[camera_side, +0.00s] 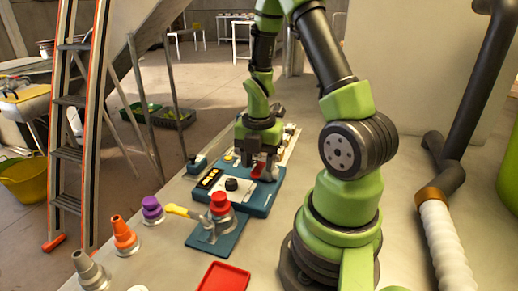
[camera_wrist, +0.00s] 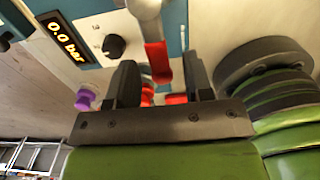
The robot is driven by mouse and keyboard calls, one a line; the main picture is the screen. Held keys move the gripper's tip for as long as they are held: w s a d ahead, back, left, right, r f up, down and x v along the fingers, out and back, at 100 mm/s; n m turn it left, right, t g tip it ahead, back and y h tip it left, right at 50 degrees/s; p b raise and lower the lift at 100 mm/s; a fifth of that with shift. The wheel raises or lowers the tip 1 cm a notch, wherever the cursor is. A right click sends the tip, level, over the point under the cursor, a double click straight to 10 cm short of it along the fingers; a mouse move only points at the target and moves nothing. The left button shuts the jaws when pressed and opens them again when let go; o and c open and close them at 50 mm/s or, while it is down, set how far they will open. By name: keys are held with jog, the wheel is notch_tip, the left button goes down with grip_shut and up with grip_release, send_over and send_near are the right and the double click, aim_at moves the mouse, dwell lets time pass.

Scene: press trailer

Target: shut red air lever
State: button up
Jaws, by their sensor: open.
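The red air lever (camera_wrist: 158,62) hangs from a pale metal fitting (camera_wrist: 146,15) in the wrist view. It lies between the two dark fingers of my gripper (camera_wrist: 160,80). The gripper is open, with a gap visible on both sides of the lever. In the side view my gripper (camera_side: 258,160) is low over the blue-edged panel, and the red lever (camera_side: 258,173) shows just below the fingers, partly hidden by them. A digital display (camera_wrist: 62,37) reads 0.0 bar.
A black knob (camera_side: 232,184) sits on the panel. Purple (camera_side: 152,208), orange (camera_side: 124,234) and grey (camera_side: 88,268) fittings stand left. A red tray (camera_side: 224,278) lies at the front.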

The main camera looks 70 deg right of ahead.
aim_at(259, 168)
notch_tip(259, 168, up, 10)
jog(key=shift+f, duration=0.2)
dwell(0.5)
jog(key=s+a+r+m+t+y, duration=0.1)
jog(key=s+a+r+m+t, duration=0.1)
jog(key=a+r+m, duration=0.4)
jog(key=s+a+r+m+t+y, duration=0.1)
jog(key=a+r+m+t, duration=0.4)
jog(key=a+m, duration=0.6)
jog(key=s+r+m, duration=0.1)
jog(key=m, duration=0.4)
